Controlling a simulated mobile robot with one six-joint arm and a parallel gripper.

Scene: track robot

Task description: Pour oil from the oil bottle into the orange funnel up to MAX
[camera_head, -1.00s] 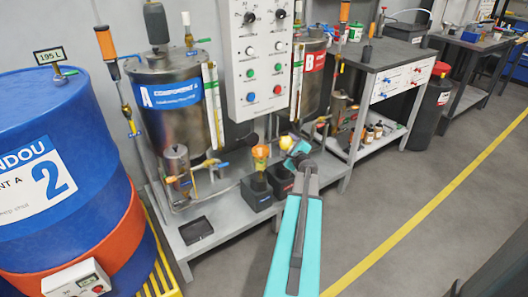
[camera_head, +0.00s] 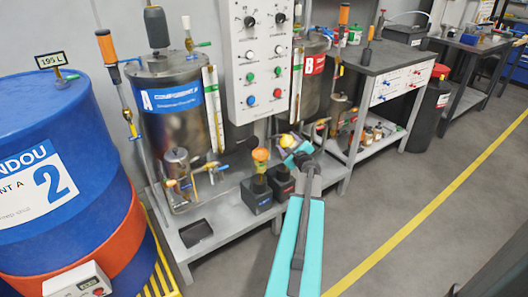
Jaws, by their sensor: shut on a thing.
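The orange funnel (camera_head: 260,155) stands upright on top of a small black box on the lower shelf of the mixing stand. My gripper (camera_head: 291,150) is to the right of the funnel in this view, at the end of my turquoise arm. It is shut on a small yellow-orange thing (camera_head: 287,141), which looks like the oil bottle. Most of this thing is hidden by the gripper, so its tilt cannot be told. It appears apart from the funnel. No oil stream, oil level or MAX mark can be made out.
A second black box (camera_head: 280,188) stands next to the funnel's box (camera_head: 258,196), partly behind my arm. Tank A (camera_head: 180,115) rises behind to the left, with valves and pipes. The control panel (camera_head: 263,60) hangs above. A blue drum (camera_head: 55,170) stands left. The right floor is clear.

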